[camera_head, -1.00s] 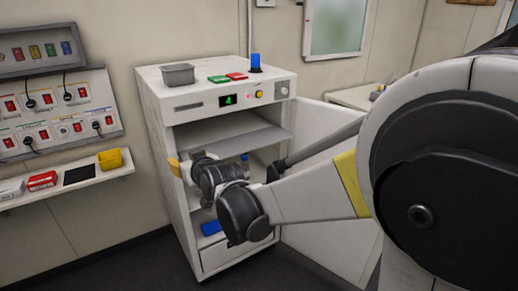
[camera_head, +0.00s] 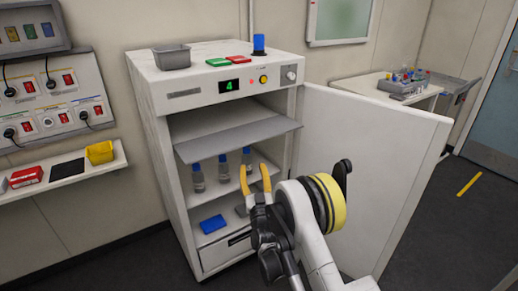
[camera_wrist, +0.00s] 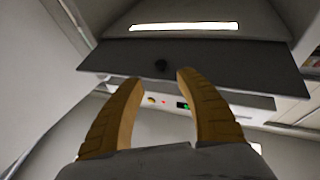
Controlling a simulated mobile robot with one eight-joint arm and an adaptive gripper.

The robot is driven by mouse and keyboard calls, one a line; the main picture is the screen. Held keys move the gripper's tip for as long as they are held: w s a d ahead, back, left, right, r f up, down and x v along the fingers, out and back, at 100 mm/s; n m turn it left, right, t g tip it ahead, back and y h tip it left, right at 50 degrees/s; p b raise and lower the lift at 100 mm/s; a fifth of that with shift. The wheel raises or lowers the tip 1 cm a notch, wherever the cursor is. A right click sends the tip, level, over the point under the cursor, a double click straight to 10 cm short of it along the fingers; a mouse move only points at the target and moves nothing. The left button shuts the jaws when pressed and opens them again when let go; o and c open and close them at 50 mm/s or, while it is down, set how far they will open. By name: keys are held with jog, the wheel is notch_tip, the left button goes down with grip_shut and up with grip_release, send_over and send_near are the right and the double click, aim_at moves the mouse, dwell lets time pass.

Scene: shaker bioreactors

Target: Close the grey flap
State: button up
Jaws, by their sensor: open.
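The grey flap (camera_head: 238,138) is a flat panel sticking out, nearly level, from the upper opening of the white cabinet (camera_head: 168,130). It also shows in the wrist view (camera_wrist: 200,58), seen from below, with a dark round spot near its middle. My gripper (camera_head: 255,178) is in front of the cabinet, below the flap's right part and apart from it. Its two yellow fingers are spread and empty; they show in the wrist view (camera_wrist: 160,110), pointing up toward the flap.
The white cabinet door (camera_head: 375,160) stands open to the right, close to my arm. Several blue-capped bottles (camera_head: 222,168) stand on the shelf below the flap. A blue box (camera_head: 212,224) lies on a lower shelf. A grey tray (camera_head: 172,57) sits on top.

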aim_at(249, 146)
jog(key=b+x, duration=0.2)
jog(key=x, duration=0.7)
jog(key=shift+w+a+r, duration=0.1)
jog(key=shift+w+a, duration=0.05)
jog(key=shift+w, duration=0.1)
grip_shut()
